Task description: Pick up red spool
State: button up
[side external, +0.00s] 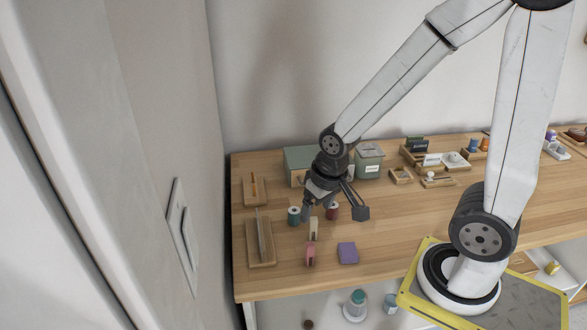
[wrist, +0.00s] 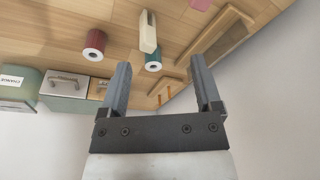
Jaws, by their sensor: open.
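The red spool (side external: 332,211) stands upright on the wooden table, a dark red cylinder with a pale top. It also shows in the wrist view (wrist: 95,42), up and to the left of my fingers. My gripper (side external: 316,205) is above the table near the spools, with its fingers apart and nothing between them. In the wrist view my gripper (wrist: 160,66) lines up more with the teal spool (wrist: 153,61) than with the red one. The arm partly overlaps the red spool in the side view.
The teal spool (side external: 294,216) stands left of the red one. A cream clip-like item (side external: 314,229), a pink item (side external: 310,254) and a purple block (side external: 348,253) lie nearer the front. Green boxes (side external: 369,163) stand behind. A wooden board (side external: 261,252) is at left. Table right of the purple block is clear.

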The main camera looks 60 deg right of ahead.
jog(key=shift+w+d+m, duration=0.2)
jog(key=shift+d+m, duration=0.3)
jog(key=shift+m, duration=0.3)
jog(key=m+g, duration=0.2)
jog(key=m, duration=1.6)
send_over(332, 206)
jog(key=shift+d+f, duration=0.4)
jog(key=shift+f, duration=0.1)
jog(key=shift+f, duration=1.25)
jog(key=shift+w+a+f, duration=0.1)
jog(key=shift+f, duration=2.45)
